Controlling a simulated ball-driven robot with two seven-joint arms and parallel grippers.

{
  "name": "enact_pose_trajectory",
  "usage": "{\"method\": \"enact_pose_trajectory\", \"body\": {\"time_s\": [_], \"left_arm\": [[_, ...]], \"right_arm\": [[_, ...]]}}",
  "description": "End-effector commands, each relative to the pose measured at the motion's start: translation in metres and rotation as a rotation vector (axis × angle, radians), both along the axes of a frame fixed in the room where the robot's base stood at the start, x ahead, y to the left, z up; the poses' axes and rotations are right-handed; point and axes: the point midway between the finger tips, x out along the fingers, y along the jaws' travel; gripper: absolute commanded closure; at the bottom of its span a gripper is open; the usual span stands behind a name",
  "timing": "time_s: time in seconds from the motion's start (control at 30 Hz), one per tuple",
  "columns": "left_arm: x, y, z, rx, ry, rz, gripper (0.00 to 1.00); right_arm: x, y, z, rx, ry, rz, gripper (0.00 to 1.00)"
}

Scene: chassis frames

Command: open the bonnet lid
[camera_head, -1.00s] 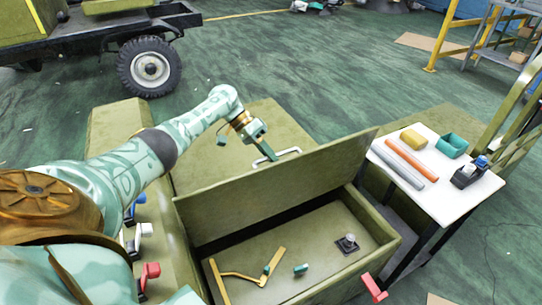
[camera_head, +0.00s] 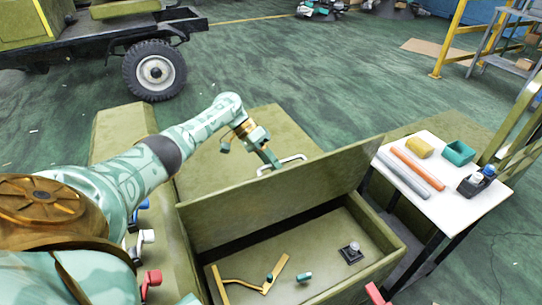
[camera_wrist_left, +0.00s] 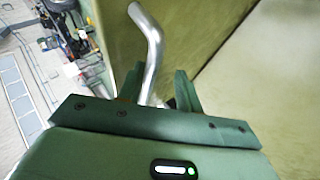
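The olive bonnet lid (camera_head: 275,196) stands raised, nearly upright, along the far side of an open olive box (camera_head: 385,262). A silver bar handle (camera_head: 290,161) is on the lid's far face. My left gripper (camera_head: 270,163) is at the left end of this handle. In the left wrist view the bent silver handle (camera_wrist_left: 152,45) passes between the two green fingers (camera_wrist_left: 158,90). A gap shows between the handle and the right finger, so the gripper looks open around it. My right gripper is out of view.
Inside the box lie an orange bracket (camera_head: 245,284), a small teal cylinder (camera_head: 304,277) and a dark part with a pale knob (camera_head: 350,252). A white table (camera_head: 440,205) with rods and a teal bin (camera_head: 459,152) stands at right. Green floor lies beyond.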

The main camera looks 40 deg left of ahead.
Motion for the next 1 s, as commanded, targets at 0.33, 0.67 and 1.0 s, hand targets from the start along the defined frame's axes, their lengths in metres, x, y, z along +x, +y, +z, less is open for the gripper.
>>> {"method": "enact_pose_trajectory", "body": {"time_s": [0.33, 0.67, 1.0], "left_arm": [[-0.002, 0.019, 0.019, 0.001, -0.004, 0.003, 0.66], [-0.011, 0.086, 0.078, -0.002, -0.004, 0.005, 0.66], [-0.017, 0.117, 0.106, -0.001, 0.0, 0.001, 0.66]], "right_arm": [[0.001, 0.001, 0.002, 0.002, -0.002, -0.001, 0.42], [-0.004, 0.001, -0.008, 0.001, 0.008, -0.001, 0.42], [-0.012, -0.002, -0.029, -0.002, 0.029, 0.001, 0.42]]}}
